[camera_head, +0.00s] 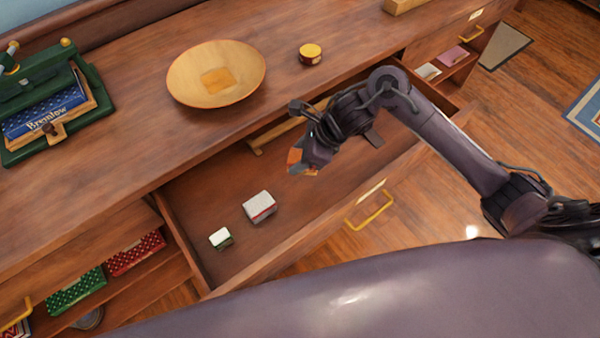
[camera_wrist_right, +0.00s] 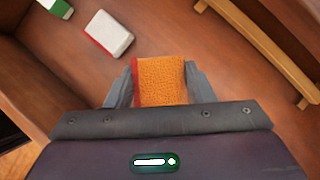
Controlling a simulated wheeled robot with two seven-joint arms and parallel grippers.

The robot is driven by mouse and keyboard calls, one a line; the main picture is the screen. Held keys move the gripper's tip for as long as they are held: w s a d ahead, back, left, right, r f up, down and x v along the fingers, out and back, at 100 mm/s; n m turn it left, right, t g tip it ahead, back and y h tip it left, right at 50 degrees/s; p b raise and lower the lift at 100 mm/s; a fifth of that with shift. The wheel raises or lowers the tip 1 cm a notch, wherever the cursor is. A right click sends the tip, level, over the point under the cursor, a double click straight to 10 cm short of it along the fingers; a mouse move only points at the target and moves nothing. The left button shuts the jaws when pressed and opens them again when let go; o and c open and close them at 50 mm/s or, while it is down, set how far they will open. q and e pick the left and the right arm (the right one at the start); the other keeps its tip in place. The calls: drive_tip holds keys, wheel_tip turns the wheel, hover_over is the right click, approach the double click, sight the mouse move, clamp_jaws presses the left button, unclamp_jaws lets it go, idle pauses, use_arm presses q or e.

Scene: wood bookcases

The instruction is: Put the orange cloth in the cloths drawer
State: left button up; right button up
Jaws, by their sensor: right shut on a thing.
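The orange cloth (camera_wrist_right: 161,80) is held between the two fingers of my right gripper (camera_wrist_right: 160,85) in the right wrist view. In the head view only small orange bits of the cloth (camera_head: 294,156) show beside my right gripper (camera_head: 303,170). The gripper is over the open drawer (camera_head: 205,255), and the cloth looks to be above its floor; the exact height is hard to tell. In the drawer are a white and red block-like item (camera_head: 259,206) and a smaller white and green one (camera_head: 221,238). My left gripper is not in view.
A wooden bowl (camera_head: 190,77) and a small yellow-topped jar (camera_head: 311,53) stand on the cabinet top. A green press with a blue book (camera_head: 45,112) is at left. A wooden bar (camera_head: 268,136) lies toward the drawer's back. The drawer's middle floor is clear.

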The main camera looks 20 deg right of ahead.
wheel_tip(320, 180, down, 10)
drive_tip(key=shift+r, duration=0.2)
drive_tip(key=o, duration=0.9)
drive_tip(key=shift+o, duration=0.2)
drive_tip(key=v, duration=1.2)
drive_tip(key=shift+r, duration=0.1)
